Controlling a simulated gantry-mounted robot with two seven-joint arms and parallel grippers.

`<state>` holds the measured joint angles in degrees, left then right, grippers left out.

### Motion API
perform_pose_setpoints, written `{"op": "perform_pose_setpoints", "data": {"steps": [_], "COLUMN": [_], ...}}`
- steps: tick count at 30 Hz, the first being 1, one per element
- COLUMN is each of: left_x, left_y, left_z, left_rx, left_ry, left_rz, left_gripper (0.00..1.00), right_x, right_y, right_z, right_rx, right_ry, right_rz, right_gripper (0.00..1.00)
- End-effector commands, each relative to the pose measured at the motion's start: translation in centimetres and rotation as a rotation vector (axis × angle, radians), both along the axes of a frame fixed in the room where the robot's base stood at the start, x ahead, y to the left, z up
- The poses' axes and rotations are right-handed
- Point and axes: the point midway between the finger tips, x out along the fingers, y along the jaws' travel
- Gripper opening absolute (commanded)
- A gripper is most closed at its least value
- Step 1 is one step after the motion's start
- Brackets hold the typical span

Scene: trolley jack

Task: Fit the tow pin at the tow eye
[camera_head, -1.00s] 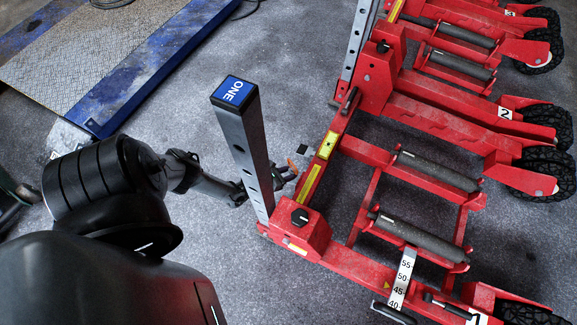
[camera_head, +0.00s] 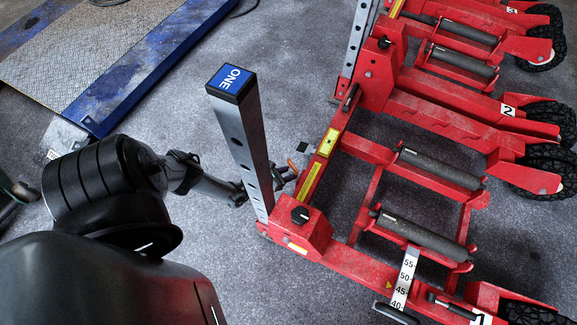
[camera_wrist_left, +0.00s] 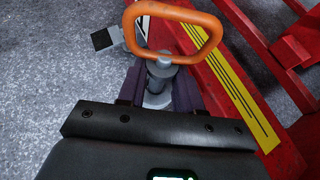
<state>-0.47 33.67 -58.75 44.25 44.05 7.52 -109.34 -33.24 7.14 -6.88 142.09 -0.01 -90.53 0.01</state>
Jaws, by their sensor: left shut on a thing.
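The tow pin (camera_wrist_left: 161,72) has an orange loop handle and a grey shank. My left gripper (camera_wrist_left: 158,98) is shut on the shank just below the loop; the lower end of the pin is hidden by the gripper. In the head view the orange handle (camera_head: 292,165) shows just right of the grey upright post, which partly hides my left gripper (camera_head: 276,178). A small grey fitting with a black square end (camera_wrist_left: 103,39) lies beyond the loop, beside the red frame; I cannot tell whether it is the tow eye. My right gripper is out of view.
The post (camera_head: 243,135) with a blue "ONE" cap stands close to the gripper. The red jack frame (camera_head: 323,160) with rollers and wheels fills the right. A blue-edged platform (camera_head: 160,70) lies upper left. Grey floor between them is clear.

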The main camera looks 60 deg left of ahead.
Motion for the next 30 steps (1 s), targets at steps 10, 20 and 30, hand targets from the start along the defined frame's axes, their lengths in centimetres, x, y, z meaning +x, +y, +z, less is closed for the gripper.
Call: {"op": "perform_pose_setpoints", "data": {"steps": [10, 20, 30], "left_x": [0.1, 0.1, 0.0], "left_y": [0.0, 0.0, 0.1], "left_z": [-0.9, -1.7, -1.9], "left_rx": [0.000, 0.000, 0.001], "left_ry": [-0.002, -0.002, -0.001], "left_rz": [0.000, 0.000, 0.001], "left_gripper": [0.00, 0.00, 0.64], "right_x": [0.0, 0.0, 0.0], "right_y": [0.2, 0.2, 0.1], "right_z": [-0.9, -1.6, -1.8], "right_rx": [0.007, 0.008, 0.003], "right_ry": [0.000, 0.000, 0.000], "right_rz": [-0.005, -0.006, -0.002], "right_gripper": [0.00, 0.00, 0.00]}}
